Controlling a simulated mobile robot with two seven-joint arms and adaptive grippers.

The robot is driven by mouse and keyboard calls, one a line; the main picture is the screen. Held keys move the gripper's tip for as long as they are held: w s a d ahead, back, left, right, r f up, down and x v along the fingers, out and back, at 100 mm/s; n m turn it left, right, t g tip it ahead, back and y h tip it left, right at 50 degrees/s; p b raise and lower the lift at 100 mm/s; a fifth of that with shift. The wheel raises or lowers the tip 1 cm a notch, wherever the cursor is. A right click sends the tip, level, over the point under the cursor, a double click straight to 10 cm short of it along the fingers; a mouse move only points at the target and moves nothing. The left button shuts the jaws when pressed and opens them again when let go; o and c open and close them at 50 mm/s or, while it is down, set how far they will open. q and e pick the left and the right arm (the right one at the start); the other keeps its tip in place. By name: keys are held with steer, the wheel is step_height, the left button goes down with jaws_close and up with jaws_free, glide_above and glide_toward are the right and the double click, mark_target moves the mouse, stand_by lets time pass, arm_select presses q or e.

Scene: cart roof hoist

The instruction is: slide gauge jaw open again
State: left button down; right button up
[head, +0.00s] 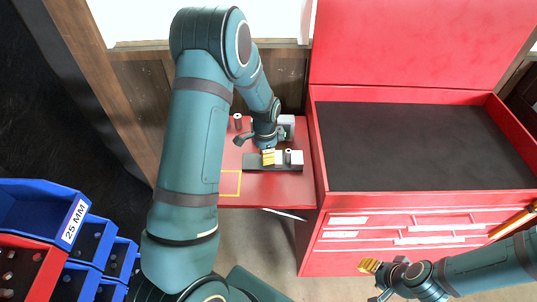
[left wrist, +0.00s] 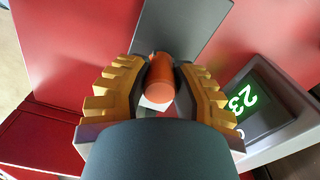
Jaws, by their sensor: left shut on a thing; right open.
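The gauge (head: 256,163) is a dark bar with light blocks on the red side shelf. A small dark cylinder with a pale top (head: 288,157) stands at its right part. My left gripper (head: 268,157) is down at the gauge, its yellow finger pads just over the bar. In the left wrist view its pads are shut on an orange round knob (left wrist: 160,80), above a grey plate (left wrist: 190,25). The jaw's gap is hidden. My right gripper (head: 371,280) is open and empty at the lower right.
Another dark cylinder (head: 238,121) stands at the shelf's back left. A yellow outline (head: 231,183) marks the shelf's front left. The red tool chest (head: 402,200) with a bare dark top stands right. Blue bins (head: 40,190) and a red bin are lower left.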

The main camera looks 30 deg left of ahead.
arm_select(q)
steer(key=shift+s+a, duration=0.4)
steer(key=shift+a, duration=0.3)
steer(key=shift+s+a, duration=0.15)
steer(key=c, duration=0.7)
jaws_free()
steer(key=shift+c, duration=0.2)
step_height(320, 180, up, 12)
